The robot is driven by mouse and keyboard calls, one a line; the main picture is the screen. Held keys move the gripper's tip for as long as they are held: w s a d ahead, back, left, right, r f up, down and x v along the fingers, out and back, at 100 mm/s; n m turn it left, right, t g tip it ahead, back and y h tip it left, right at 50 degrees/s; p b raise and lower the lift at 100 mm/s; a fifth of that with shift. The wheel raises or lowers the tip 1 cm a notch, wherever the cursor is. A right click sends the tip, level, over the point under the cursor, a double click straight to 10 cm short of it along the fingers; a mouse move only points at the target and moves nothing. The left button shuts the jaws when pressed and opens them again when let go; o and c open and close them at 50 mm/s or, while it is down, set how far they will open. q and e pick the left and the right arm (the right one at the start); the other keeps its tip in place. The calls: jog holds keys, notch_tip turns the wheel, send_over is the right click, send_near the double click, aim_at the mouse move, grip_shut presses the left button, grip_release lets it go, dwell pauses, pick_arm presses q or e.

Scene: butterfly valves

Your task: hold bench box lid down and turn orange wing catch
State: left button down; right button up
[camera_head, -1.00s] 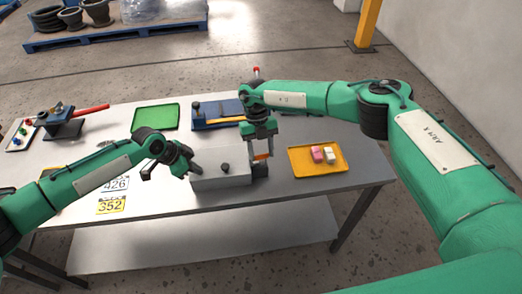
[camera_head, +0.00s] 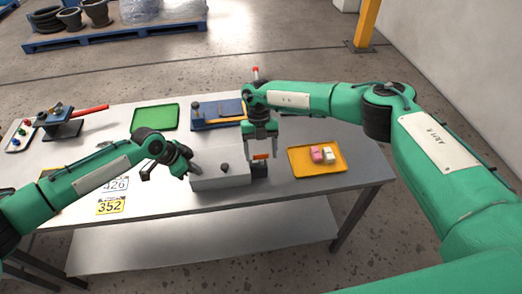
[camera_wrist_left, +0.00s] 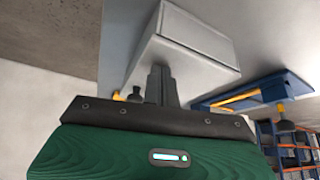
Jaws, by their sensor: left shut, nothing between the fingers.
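The grey bench box (camera_head: 222,180) sits on the bench with its lid down and a dark knob (camera_head: 225,167) on top. It also shows in the left wrist view (camera_wrist_left: 195,42). The orange wing catch (camera_head: 261,156) is at the box's right end and lies crosswise in the picture. My left gripper (camera_head: 195,172) is shut and empty at the lid's left part; its closed fingers (camera_wrist_left: 161,85) overlap the box in the wrist view. I cannot tell whether they press on it. My right gripper (camera_head: 262,151) points down over the catch, fingers apart, seemingly not gripping it.
A yellow tray (camera_head: 299,172) with pink and white blocks stands right of the box. A vise-like tool with a red handle (camera_head: 92,109) is at left. Number plates (camera_head: 111,205) lie front left.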

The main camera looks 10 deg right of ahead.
pick_arm(q)
jog(key=shift+s+f, duration=0.1)
jog(key=shift+f, duration=0.15)
pick_arm(e)
jog(key=shift+w, duration=0.1)
jog(key=v, duration=1.2)
pick_arm(q)
jog(key=shift+r+p, duration=1)
jog(key=shift+r, duration=0.25)
notch_tip(320, 180, up, 5)
jog(key=p, duration=0.4)
pick_arm(e)
notch_tip(320, 180, up, 6)
jog(key=shift+f, duration=0.1)
pick_arm(q)
jog(key=shift+f, duration=0.1)
pick_arm(e)
jog(key=shift+f, duration=0.1)
